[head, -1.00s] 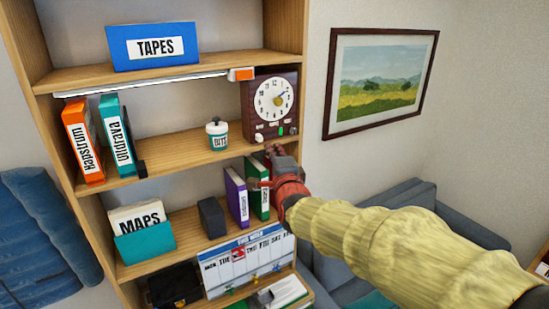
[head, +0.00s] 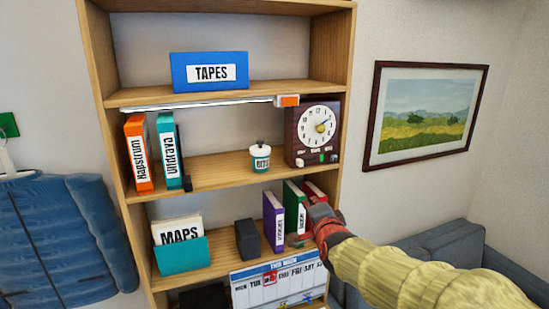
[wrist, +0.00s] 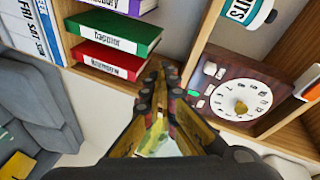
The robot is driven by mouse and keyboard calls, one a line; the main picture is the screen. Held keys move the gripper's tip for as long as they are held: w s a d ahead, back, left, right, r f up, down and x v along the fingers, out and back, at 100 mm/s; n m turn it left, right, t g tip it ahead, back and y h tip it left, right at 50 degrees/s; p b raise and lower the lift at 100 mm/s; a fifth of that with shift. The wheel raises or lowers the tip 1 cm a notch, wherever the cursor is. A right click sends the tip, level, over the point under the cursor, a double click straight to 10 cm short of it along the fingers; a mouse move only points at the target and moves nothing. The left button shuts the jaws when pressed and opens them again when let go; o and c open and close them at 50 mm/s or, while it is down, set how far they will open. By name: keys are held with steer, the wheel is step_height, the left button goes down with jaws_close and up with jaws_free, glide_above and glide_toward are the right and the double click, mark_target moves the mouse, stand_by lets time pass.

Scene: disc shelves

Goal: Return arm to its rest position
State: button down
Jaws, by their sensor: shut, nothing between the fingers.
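My gripper (head: 318,212) is at the end of my yellow-sleeved arm, in front of the right side of the lower shelf in the head view. It overlaps part of a red binder (head: 314,191) and sits just right of a green binder (head: 294,205). In the wrist view the fingers of my gripper (wrist: 160,78) are together with nothing held. The green binder (wrist: 112,33) and red binder (wrist: 108,62) lie left of the fingertips there. The gap between fingers and binders cannot be judged.
The wooden bookcase (head: 342,120) holds a clock (head: 318,133), a lidded cup (head: 260,158), a purple binder (head: 273,220), a dark block (head: 247,240) and a maps box (head: 181,256). A weekly calendar (head: 278,283) is below. A grey sofa (head: 435,250) stands right; the wall holds a picture (head: 425,115).

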steer(key=s+a+f+n+g, duration=0.1)
steer(key=s+f+n+g, duration=0.4)
steer(key=f, duration=0.4)
steer(key=s+d+f+n+g+b, duration=0.1)
steer(key=s+d+f+n+b, duration=0.1)
steer(key=s, duration=0.9)
steer(key=s+d+f+n+g+b, duration=0.2)
steer(key=s+f+n+b, duration=0.2)
steer(key=s, duration=0.7)
steer(key=s+d+f+n+g+b, duration=0.1)
steer(key=s+f+n+b, duration=0.1)
steer(key=s+f+b, duration=0.5)
steer(key=shift+s+d+f+n+g+h, duration=0.35)
steer(key=shift+s+f, duration=0.8)
steer(key=shift+s, duration=1.15)
